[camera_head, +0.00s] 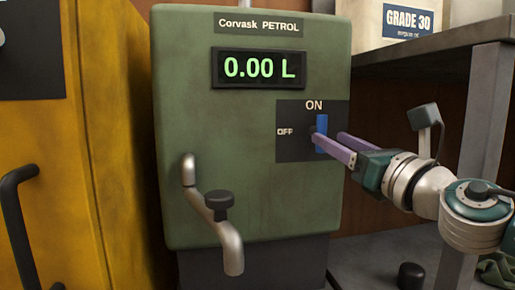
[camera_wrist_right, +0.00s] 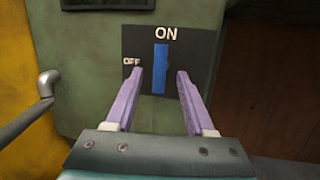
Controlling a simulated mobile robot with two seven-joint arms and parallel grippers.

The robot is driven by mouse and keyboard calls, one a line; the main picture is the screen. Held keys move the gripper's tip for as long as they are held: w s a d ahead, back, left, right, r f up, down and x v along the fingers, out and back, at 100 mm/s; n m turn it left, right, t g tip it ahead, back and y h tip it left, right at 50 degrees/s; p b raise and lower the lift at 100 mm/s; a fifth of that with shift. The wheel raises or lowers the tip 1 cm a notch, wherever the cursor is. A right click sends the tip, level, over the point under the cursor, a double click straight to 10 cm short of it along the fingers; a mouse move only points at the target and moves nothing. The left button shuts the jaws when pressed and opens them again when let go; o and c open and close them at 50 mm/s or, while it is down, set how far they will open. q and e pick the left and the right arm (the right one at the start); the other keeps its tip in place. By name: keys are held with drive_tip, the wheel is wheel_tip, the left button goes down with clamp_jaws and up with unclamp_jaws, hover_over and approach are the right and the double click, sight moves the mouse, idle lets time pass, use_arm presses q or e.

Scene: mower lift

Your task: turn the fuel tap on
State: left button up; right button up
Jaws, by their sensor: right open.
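The fuel tap is a blue lever (camera_head: 321,132) on a black plate (camera_head: 291,148) marked ON at the top and OFF at the left. The plate is on the front of the green petrol dispenser (camera_head: 250,190). The lever stands upright, pointing to ON; it also shows in the right wrist view (camera_wrist_right: 160,68). My right gripper (camera_head: 330,140) is at the plate, its purple fingers open. In the right wrist view the fingers (camera_wrist_right: 158,75) are apart on either side of the lever, with gaps visible. My left gripper is not in view.
The dispenser's display (camera_head: 259,69) reads 0.00 L. A metal spout (camera_head: 215,218) with a black knob projects from its front. A yellow cabinet (camera_head: 100,120) stands at left. A shelf (camera_head: 430,60) at right bears a GRADE 30 container (camera_head: 408,20).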

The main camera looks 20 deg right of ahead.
drive_tip(key=s+f, duration=0.1)
drive_tip(key=s, duration=0.6)
drive_tip(key=shift+s+a+f, duration=0.15)
drive_tip(key=shift+s+f, duration=0.05)
drive_tip(key=shift+s, duration=0.1)
drive_tip(key=s+d+r+m+g+h+p, duration=0.1)
drive_tip(key=s+r+m+g+h+p, duration=0.3)
drive_tip(key=r+m+p, duration=0.95)
drive_tip(key=s+d+r+m+g+h+p, duration=0.1)
drive_tip(key=s+r+m+g+h+p, duration=0.25)
drive_tip(key=r+m+p, duration=0.95)
drive_tip(key=s+a+r+m+g+y+p, duration=0.8)
drive_tip(key=s+a+r+p, duration=0.7)
drive_tip(key=p, duration=1.9)
wheel_tip(320, 180, up, 33)
drive_tip(key=a+n+g+p, duration=0.1)
drive_tip(key=p, duration=3.4)
drive_tip(key=shift+w+r, duration=0.2)
drive_tip(key=shift+w, duration=0.15)
